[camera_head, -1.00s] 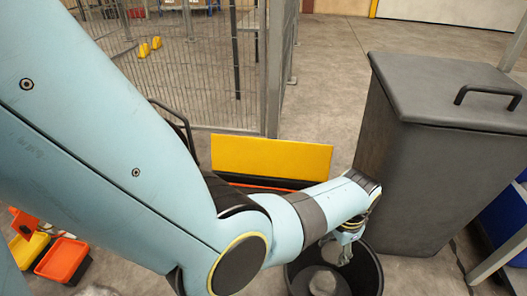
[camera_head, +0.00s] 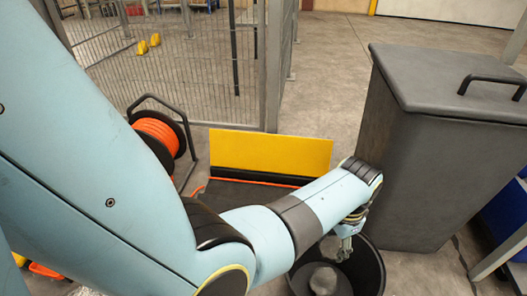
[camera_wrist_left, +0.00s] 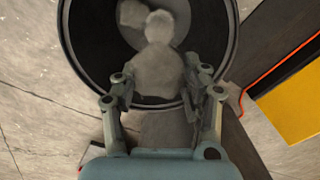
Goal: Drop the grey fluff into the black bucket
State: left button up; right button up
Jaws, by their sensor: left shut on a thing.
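In the head view a grey lump (camera_head: 323,279) shows in the bucket. My right gripper is not in view.
A tall dark lidded bin (camera_head: 440,150) stands right behind the bucket. A yellow panel (camera_head: 270,153) is to the left, with an orange hose reel (camera_head: 160,136) beyond. A wire fence (camera_head: 190,70) stands at the back. Open concrete floor lies between fence and bin.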

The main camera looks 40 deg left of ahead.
pick_arm(q)
jog(key=shift+f, duration=0.1)
jog(key=o, duration=0.8)
jog(key=shift+o, duration=0.2)
